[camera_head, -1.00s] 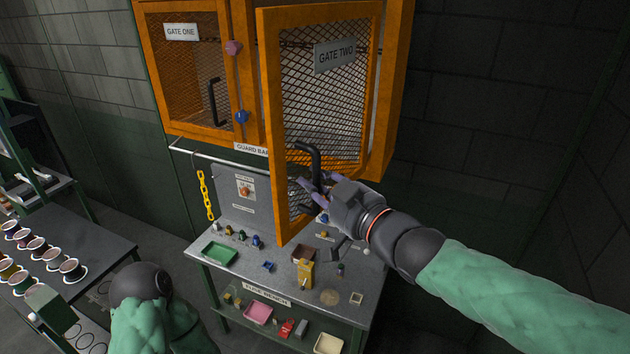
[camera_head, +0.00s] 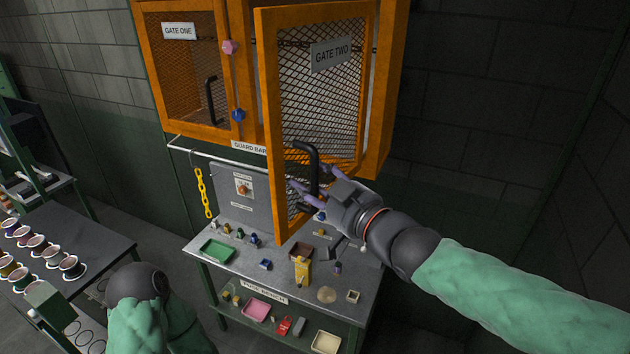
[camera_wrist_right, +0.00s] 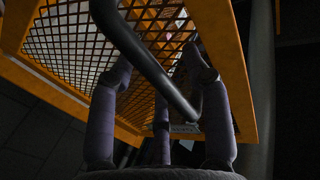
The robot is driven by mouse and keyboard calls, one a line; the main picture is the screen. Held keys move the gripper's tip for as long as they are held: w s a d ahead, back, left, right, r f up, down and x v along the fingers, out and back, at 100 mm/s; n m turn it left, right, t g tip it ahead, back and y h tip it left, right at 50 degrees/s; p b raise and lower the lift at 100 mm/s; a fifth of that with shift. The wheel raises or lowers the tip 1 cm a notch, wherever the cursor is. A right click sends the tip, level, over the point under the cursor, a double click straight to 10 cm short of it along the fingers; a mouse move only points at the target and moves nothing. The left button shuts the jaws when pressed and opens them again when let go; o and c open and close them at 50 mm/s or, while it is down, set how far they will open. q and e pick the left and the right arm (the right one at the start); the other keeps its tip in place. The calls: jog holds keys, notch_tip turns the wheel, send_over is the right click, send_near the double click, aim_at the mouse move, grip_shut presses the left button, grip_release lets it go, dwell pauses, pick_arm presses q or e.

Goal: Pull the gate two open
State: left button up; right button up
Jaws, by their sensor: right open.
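Gate two (camera_head: 327,105) is an orange-framed mesh door with a "GATE TWO" label (camera_head: 332,55). It stands swung partly out from the orange cabinet, its free edge on the left. Its black bar handle (camera_head: 312,165) is near the lower left of the door. My right gripper (camera_head: 318,193) is open at the handle's lower end. In the right wrist view its purple fingers (camera_wrist_right: 160,100) spread on both sides of the black handle (camera_wrist_right: 140,55), close to it; contact is unclear. My left arm shows at the lower left, its gripper out of sight.
Gate one (camera_head: 190,65) is shut at the left of the cabinet. Below stands a grey bench (camera_head: 225,268) with a green tray (camera_head: 217,251) and small parts. A yellow chain (camera_head: 203,192) hangs at left. Dark wall and free room lie to the right.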

jog(key=v, duration=1.2)
dwell(0.3)
jog(key=w+f+m+g+h+b, duration=0.15)
jog(key=w+f+b, duration=0.25)
jog(key=f, duration=0.9)
jog(key=w+f+m+g+h+b, duration=0.15)
jog(key=w+f+b, duration=0.25)
jog(key=f, duration=0.9)
notch_tip(320, 180, down, 33)
jog(key=s+d+m+g+h+b, duration=0.2)
jog(key=m+g+h+b, duration=0.15)
jog(key=b, duration=0.55)
jog(key=s+f+m+g+b, duration=0.1)
jog(key=s+f+g+b, duration=0.1)
jog(key=s+f, duration=0.4)
jog(key=s+f+m+g+b, duration=0.1)
jog(key=s+f+b, duration=0.4)
jog(key=f, duration=1.1)
jog(key=s+f+m+g+b, duration=0.1)
jog(key=s+f+g+b, duration=0.2)
jog(key=s+f, duration=0.5)
notch_tip(320, 180, down, 3)
jog(key=shift+s+d+f+m+g+h, duration=0.1)
jog(key=shift+s+d+m+g+h, duration=0.1)
jog(key=shift+d+m+g+h, duration=0.25)
jog(key=shift+a, duration=0.1)
